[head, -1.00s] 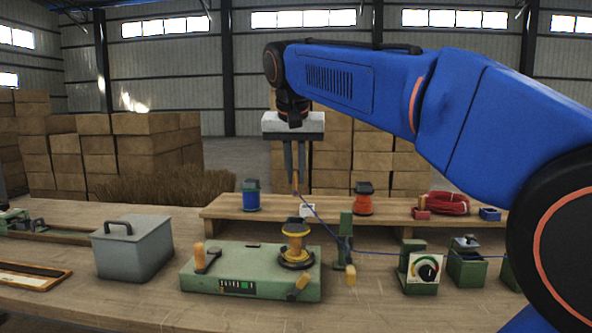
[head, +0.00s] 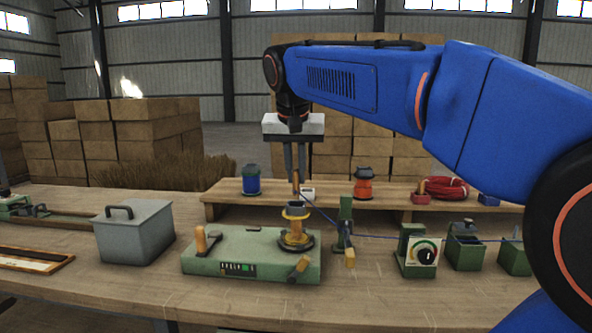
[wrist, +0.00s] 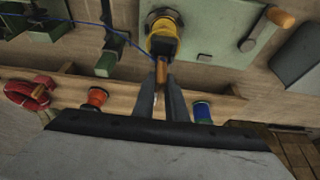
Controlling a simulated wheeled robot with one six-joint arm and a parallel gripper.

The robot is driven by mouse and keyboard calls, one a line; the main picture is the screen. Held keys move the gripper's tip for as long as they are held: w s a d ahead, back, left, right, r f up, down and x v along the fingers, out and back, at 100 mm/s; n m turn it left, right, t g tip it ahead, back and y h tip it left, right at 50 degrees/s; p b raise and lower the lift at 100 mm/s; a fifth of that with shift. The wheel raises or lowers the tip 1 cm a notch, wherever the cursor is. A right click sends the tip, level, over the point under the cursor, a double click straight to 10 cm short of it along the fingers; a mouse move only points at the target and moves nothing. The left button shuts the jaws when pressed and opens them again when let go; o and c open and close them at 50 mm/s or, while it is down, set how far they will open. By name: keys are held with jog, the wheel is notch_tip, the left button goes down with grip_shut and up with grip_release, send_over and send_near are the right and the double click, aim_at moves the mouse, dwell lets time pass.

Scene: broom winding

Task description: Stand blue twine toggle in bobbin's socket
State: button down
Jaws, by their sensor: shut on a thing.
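My gripper (head: 296,172) is shut on the toggle (head: 296,185), a small orange-brown peg with the blue twine (head: 325,218) tied to it. The toggle hangs upright below the fingertips, and in the wrist view it (wrist: 161,72) shows between my gripper's fingers (wrist: 162,84). The yellow bobbin (head: 295,226) stands upright on the green winder base (head: 222,257), just below the toggle. The wrist view shows the bobbin (wrist: 159,45) with a dark top end near the toggle. I cannot tell whether the toggle's tip touches it; the socket's inside is hidden.
A green post (head: 345,220) stands right of the bobbin, with the twine running past it to the right. A blue spool (head: 251,180) and an orange spool (head: 364,184) stand on the raised shelf behind. A grey lidded box (head: 135,235) is at left. A dial box (head: 420,255) is at right.

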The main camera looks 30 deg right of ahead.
aim_at(296, 195)
jog(key=shift+f, duration=0.15)
jog(key=shift+f, duration=0.5)
jog(key=shift+f, duration=1.5)
dwell(0.5)
jog(key=c, duration=1.7)
grip_release()
jog(key=shift+f, duration=0.1)
jog(key=v, duration=1.7)
jog(key=shift+r, duration=0.25)
